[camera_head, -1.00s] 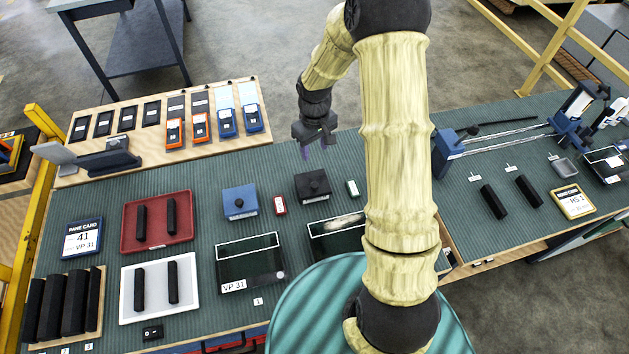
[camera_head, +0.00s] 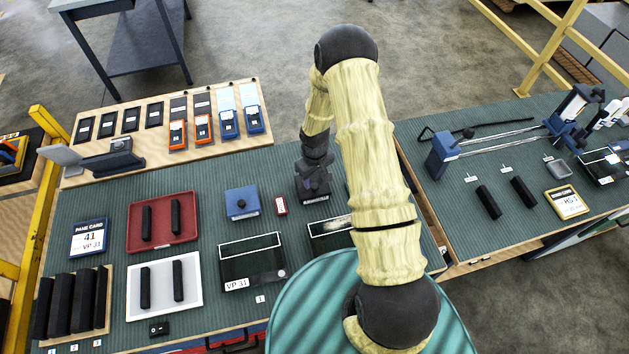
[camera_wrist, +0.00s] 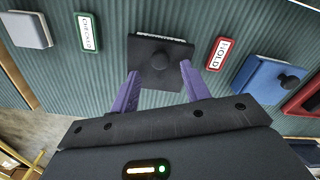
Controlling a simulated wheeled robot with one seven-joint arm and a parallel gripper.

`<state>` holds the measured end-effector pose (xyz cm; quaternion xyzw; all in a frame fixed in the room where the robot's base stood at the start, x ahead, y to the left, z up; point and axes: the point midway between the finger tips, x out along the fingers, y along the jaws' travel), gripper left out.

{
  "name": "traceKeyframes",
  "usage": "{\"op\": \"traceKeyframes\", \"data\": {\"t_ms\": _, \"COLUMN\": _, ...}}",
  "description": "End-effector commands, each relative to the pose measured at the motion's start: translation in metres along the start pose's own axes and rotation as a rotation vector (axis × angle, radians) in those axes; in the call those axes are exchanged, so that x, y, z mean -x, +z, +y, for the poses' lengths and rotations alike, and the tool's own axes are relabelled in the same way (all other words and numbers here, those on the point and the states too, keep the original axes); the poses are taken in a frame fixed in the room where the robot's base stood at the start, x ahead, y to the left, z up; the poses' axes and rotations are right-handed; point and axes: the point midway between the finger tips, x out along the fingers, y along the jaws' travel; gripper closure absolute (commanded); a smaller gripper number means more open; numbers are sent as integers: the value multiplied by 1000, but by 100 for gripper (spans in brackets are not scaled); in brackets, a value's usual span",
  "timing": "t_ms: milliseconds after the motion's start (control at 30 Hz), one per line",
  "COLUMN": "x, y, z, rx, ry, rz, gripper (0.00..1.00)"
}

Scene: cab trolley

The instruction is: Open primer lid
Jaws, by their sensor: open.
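A dark grey square box with a round black knob on its lid (camera_wrist: 160,62) lies at the top centre of the wrist view. My gripper (camera_wrist: 159,72) is open, its two purple fingers on either side of the knob and over the lid. I cannot tell whether they touch it. The lid looks closed. In the head view my gripper (camera_head: 313,190) is down over this box and mostly hides it. A blue box with a dark knob (camera_head: 241,203) stands to its left; it also shows in the wrist view (camera_wrist: 270,78). No readable label tells which box is the primer.
A small red HOLD tag (camera_head: 280,206) lies between the boxes, and a green-framed tag (camera_wrist: 88,32) lies on the other side. Dark glass-like panes in trays (camera_head: 252,262) lie in front. A red tray (camera_head: 162,240) and white tray (camera_head: 190,300) stand left.

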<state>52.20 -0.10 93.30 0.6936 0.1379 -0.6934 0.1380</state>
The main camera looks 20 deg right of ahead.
Motion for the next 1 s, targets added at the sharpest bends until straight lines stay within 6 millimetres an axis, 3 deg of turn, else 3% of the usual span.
{"op": "traceKeyframes", "data": {"t_ms": 300, "x": -33, "y": 0, "z": 0, "rx": 0, "ry": -1, "rz": -1, "gripper": 53}}
{"op": "traceKeyframes", "data": {"t_ms": 633, "x": -37, "y": 0, "z": 0, "rx": 0, "ry": 0, "rz": 0, "gripper": 53}}
{"op": "traceKeyframes", "data": {"t_ms": 667, "x": -37, "y": 0, "z": 0, "rx": 0, "ry": 0, "rz": 0, "gripper": 55}}
{"op": "traceKeyframes", "data": {"t_ms": 900, "x": -37, "y": 0, "z": 0, "rx": 0, "ry": 0, "rz": 0, "gripper": 100}}
{"op": "traceKeyframes", "data": {"t_ms": 1000, "x": -37, "y": 0, "z": 0, "rx": 0, "ry": 0, "rz": 0, "gripper": 100}}
